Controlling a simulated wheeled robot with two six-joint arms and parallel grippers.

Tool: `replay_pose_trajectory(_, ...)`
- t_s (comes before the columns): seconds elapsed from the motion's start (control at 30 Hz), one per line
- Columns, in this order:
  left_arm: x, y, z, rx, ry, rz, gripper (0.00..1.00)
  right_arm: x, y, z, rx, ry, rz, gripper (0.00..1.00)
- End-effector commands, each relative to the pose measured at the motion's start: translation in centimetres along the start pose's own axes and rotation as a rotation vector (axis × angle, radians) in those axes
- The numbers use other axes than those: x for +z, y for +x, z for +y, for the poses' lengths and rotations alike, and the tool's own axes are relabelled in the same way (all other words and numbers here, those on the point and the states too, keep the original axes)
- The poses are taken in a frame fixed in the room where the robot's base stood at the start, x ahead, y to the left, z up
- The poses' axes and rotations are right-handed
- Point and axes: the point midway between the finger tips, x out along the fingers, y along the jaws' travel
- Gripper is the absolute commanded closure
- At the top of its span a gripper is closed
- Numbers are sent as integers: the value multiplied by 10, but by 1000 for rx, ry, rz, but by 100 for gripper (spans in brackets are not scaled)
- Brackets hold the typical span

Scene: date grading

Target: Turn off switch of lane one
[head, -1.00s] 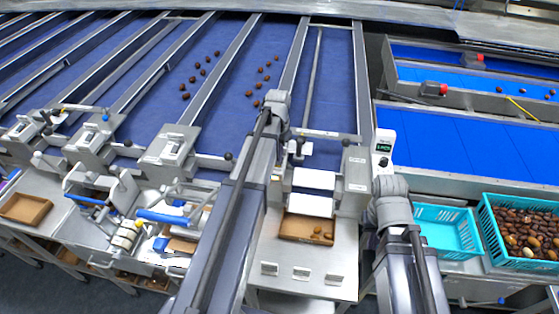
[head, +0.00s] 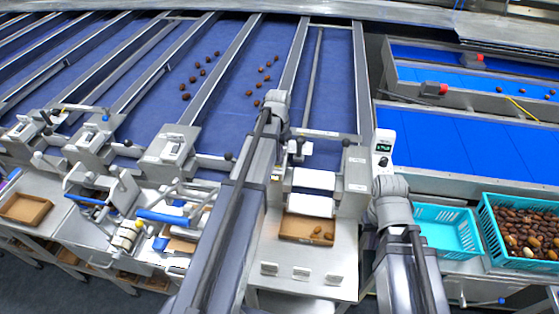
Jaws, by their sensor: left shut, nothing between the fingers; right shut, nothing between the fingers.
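A white control box (head: 384,141) with a small dark display with green digits and a dark round knob stands at the right edge of the rightmost blue sorting lane (head: 335,90). My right arm (head: 390,202) rises from the bottom right, and its grey joint is just below the box. Its gripper is hidden from view. My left arm (head: 250,170) reaches up over the sorting lanes, left of the rightmost lane's outlet. I cannot make out its gripper either. Whether anything touches the knob cannot be told.
Metal outlet blocks with levers stand along the lane ends, one (head: 357,170) beside the box. A brown tray (head: 283,228) with a few dates sits below. Right are an empty turquoise crate (head: 446,250) and a full one (head: 490,240). Dates (head: 267,70) lie on the lanes.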

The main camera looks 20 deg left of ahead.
Motion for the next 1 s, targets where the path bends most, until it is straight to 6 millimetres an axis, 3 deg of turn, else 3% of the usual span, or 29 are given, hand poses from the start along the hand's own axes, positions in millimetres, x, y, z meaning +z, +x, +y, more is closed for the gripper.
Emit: replay_pose_trajectory(1.0,0,12,0,0,0,0,100,-1,12,-1,0,0,0,100)
